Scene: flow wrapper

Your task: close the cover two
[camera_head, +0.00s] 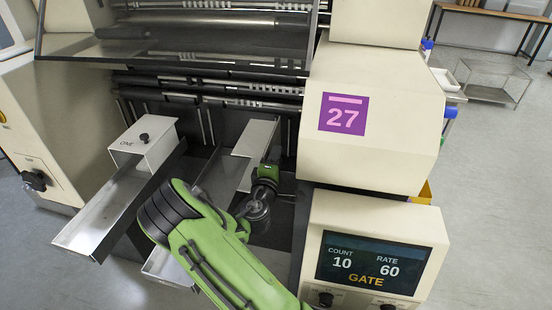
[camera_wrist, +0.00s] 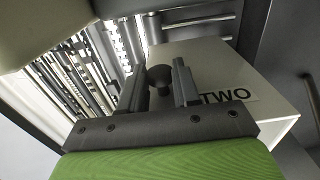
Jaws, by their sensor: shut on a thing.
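Cover two is a cream plate with the label "TWO" (camera_wrist: 268,92) and a dark round knob (camera_wrist: 160,76) on top. In the head view the cover (camera_head: 254,136) is partly hidden behind my arm, over the right-hand channel. My gripper (camera_wrist: 160,88) has its two fingers on either side of the knob and is shut on it. In the head view my green arm reaches up to the cover, and the fingers and knob are hidden there.
Cover one (camera_head: 144,146), with its own knob, stands at the left over a metal chute (camera_head: 95,215). A cream housing marked 27 (camera_head: 372,120) and a display panel (camera_head: 372,262) reading "GATE" stand close on the right. A dark transparent guard (camera_head: 180,38) hangs above.

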